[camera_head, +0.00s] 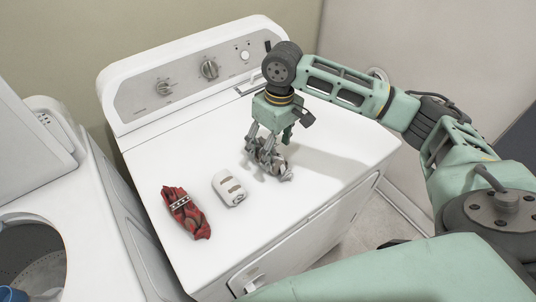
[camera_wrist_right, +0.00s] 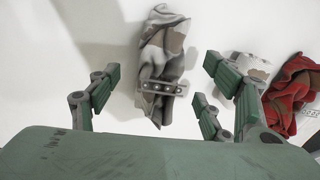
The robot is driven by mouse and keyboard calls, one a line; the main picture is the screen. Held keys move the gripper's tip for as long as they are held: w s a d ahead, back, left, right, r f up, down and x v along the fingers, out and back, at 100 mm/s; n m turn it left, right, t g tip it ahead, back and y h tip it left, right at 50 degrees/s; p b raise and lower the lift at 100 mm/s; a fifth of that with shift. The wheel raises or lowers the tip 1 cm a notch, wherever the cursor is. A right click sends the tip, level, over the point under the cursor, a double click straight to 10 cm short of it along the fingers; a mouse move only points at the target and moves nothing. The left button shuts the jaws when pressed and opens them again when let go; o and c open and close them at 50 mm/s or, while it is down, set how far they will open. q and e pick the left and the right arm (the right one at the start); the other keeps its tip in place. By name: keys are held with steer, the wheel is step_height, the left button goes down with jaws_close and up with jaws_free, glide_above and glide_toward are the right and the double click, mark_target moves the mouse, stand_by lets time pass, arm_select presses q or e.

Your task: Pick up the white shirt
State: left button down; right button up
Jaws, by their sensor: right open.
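Which of the two is the white shirt is unclear. My left gripper is out of view.
A raised control panel (camera_head: 195,75) with knobs runs along the back. An open washer (camera_head: 75,235) stands at the left. The top's right side is clear.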

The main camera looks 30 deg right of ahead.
steer(key=f, duration=0.2)
steer(key=f+p, duration=0.1)
steer(key=shift+w+a, duration=0.1)
steer(key=shift+w, duration=0.15)
steer(key=shift+f, duration=0.9)
steer(key=c, duration=1.1)
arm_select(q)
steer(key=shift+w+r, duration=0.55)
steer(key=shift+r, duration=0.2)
arm_select(e)
steer(key=shift+c, duration=1.3)
